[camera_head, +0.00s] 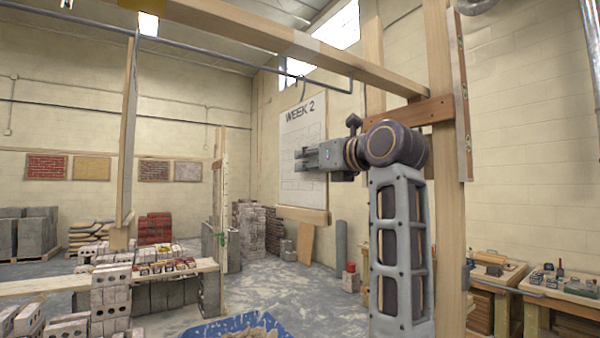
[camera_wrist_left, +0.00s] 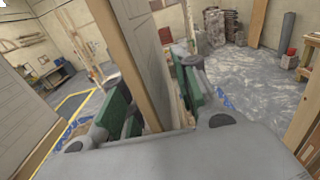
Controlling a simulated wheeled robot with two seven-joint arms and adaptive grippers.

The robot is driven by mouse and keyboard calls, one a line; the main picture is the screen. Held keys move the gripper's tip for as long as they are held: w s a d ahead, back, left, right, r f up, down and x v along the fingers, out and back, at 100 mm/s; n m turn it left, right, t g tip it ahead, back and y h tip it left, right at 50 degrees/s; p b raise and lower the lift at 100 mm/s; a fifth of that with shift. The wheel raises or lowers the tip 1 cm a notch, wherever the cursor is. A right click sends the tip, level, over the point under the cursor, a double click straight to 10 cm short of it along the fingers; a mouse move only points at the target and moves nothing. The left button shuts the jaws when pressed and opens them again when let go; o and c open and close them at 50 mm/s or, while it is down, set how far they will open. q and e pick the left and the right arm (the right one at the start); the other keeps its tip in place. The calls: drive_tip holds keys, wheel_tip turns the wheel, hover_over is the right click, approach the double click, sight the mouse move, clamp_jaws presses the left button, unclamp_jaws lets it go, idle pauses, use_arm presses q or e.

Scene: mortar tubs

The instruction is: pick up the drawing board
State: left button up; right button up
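The drawing board (camera_head: 291,181), a pale sheet headed WEEK 2 with a wooden strip along its bottom, hangs from a hook on a pipe. My left gripper (camera_head: 308,158) points left and overlaps the board's right part in the head view. In the left wrist view the green-padded fingers of my left gripper (camera_wrist_left: 158,108) are spread apart. A wooden strip beside a grey panel runs between them there; I cannot tell for sure whether it is the board, or whether the pads touch it. My right gripper is out of view.
A timber post (camera_head: 447,150) and a crossbeam stand close to my arm. A plank bench with bricks (camera_head: 165,268) is at the left, worktables with tools (camera_head: 565,283) at the right. Open floor lies behind.

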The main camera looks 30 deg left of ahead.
use_arm(q)
drive_tip(key=shift+w+a, duration=0.2)
drive_tip(key=shift+a, duration=0.25)
clamp_jaws()
